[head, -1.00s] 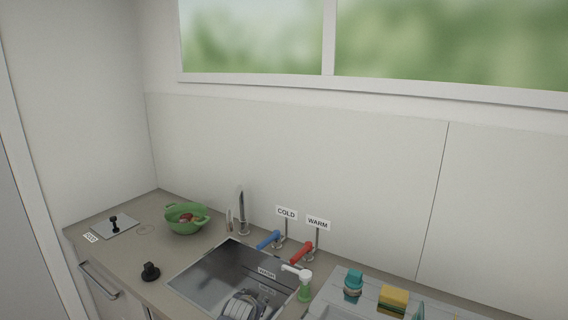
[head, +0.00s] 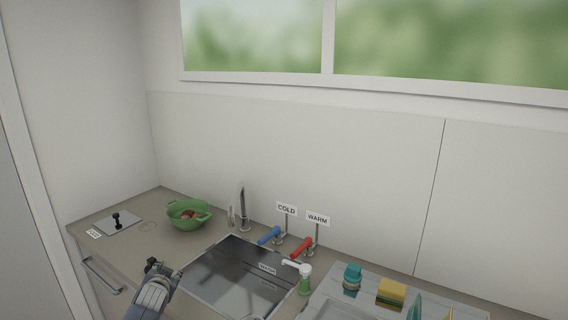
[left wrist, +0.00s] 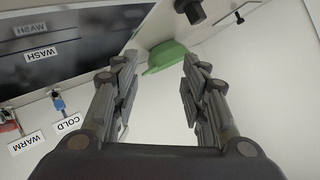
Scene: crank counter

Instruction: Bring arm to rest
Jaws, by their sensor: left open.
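My left gripper (left wrist: 156,80) is open in the left wrist view, with nothing between its fingers. In the head view my left arm comes up from the bottom edge, left of the sink (head: 205,281), and partly covers the black counter knob (head: 150,263). That knob also shows at the top of the left wrist view (left wrist: 190,9). I cannot tell from the head view whether the arm touches it. The green bowl (head: 187,222) stands on the counter beyond the arm and shows past the fingertips in the left wrist view (left wrist: 166,56). My right gripper is not in view.
The blue cold lever (head: 269,235), red warm lever (head: 301,246) and tap (head: 242,208) stand behind the sink. A green soap pump (head: 304,281) and yellow sponge (head: 391,292) are to the right. A plate with a small crank (head: 116,221) lies at far left.

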